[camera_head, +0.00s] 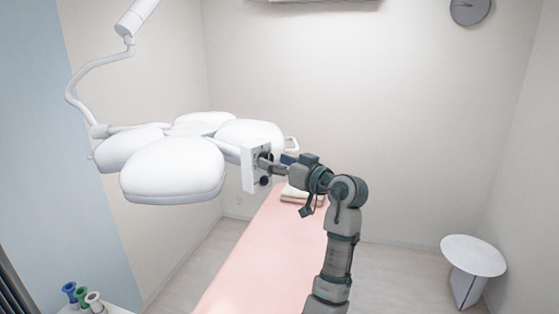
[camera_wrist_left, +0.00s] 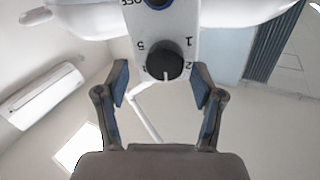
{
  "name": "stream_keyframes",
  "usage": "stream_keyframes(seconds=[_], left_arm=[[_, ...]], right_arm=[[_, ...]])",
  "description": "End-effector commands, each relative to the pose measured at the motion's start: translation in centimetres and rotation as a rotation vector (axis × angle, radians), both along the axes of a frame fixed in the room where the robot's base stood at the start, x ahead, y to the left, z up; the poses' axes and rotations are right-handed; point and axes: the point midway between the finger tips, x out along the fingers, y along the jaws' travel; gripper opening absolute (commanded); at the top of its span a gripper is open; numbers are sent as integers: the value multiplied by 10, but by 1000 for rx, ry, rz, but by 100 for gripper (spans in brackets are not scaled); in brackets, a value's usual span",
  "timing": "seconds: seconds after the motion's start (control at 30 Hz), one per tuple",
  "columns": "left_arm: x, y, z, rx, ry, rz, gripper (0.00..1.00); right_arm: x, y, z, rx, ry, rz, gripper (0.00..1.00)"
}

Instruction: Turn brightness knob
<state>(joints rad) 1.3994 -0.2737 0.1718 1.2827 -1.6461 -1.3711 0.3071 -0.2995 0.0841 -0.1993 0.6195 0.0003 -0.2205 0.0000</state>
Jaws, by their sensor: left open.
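The brightness knob (camera_wrist_left: 164,61) is a round black dial with a white pointer mark, on a white control panel (camera_wrist_left: 185,18) printed with numbers. A blue-ringed button (camera_wrist_left: 157,3) beside OFF lettering is cut by the top edge. The panel (camera_head: 248,172) hangs from the right side of the white surgical lamp (camera_head: 173,176) in the head view. My left gripper (camera_wrist_left: 162,84) is open, with one blue-padded finger on each side of the knob. Whether the pads touch it, I cannot tell. In the head view the left gripper (camera_head: 275,165) is right at the panel.
A pink treatment bed (camera_head: 262,258) lies below the lamp, with folded towels (camera_head: 298,196) at its far end. A round white side table (camera_head: 473,256) stands at right. Coloured holders (camera_head: 80,294) sit at lower left. The floor between bed and side table is clear.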

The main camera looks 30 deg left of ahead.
Motion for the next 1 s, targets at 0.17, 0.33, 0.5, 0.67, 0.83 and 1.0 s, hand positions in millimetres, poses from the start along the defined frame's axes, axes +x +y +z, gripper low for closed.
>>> stream_keyframes(seconds=[0.17,0.33,0.5,0.67,0.83,1.0], left_arm=[[0,2,-1,-1,0,1,68],[0,-6,0,3,1,2,36],[1,-11,1,6,2,0,8],[0,-12,2,7,-1,-1,8],[-1,-9,3,6,-6,0,8],[-2,-8,4,6,-14,-1,8]], right_arm=[[0,0,0,0,0,-1,0],[0,8,0,10,-1,-3,0],[0,11,0,13,0,-3,0],[0,7,0,8,0,-1,0],[0,2,0,2,-1,1,0],[0,-2,0,-3,-1,2,0]])
